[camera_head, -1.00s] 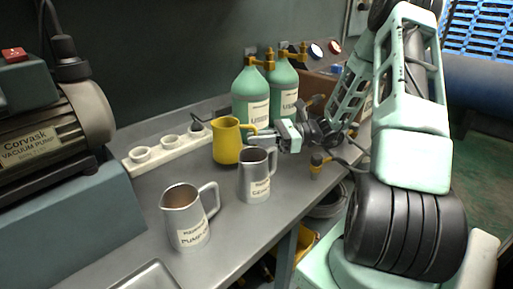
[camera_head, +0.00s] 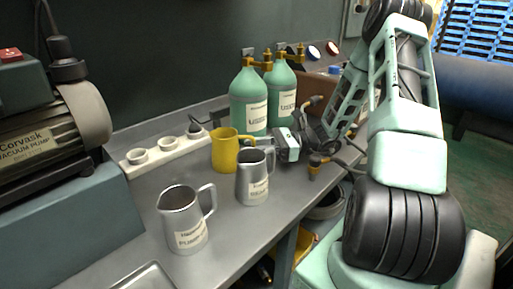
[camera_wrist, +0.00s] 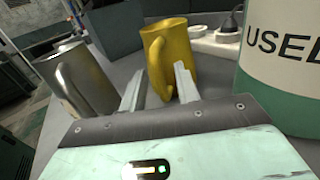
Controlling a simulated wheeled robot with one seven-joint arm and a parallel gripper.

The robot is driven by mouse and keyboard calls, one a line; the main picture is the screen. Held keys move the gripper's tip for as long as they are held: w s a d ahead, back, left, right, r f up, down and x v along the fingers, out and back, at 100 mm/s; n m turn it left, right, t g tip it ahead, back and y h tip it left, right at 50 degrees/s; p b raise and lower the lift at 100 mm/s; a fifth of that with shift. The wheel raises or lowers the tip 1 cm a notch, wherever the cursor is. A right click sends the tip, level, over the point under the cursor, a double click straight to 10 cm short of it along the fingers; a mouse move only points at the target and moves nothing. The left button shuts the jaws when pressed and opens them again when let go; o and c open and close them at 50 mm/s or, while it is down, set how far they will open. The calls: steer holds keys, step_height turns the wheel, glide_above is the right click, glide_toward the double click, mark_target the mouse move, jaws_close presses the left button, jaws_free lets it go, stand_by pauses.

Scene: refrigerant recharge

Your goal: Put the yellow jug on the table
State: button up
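The yellow jug (camera_head: 225,151) stands upright on the grey table (camera_head: 150,190), in front of the green cylinders. Its handle faces my gripper. My gripper (camera_head: 266,144) is to the right of the jug, low over the table and partly behind a metal jug in the head view. In the wrist view the gripper (camera_wrist: 159,80) is open, with its fingers apart on either side of the yellow jug's handle (camera_wrist: 157,68). The body of the yellow jug (camera_wrist: 182,48) is just beyond the fingertips. Contact between fingers and handle is not visible.
A metal jug (camera_head: 251,183) stands close in front of the yellow jug; another metal jug (camera_head: 185,225) is nearer the front. Two green cylinders (camera_head: 248,105) stand behind. A white holder strip (camera_head: 165,153) lies at the left. Free table lies between strip and jugs.

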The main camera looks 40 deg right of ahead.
steer(key=v, duration=0.7)
steer(key=shift+s+d, duration=0.1)
steer(key=shift+d, duration=0.15)
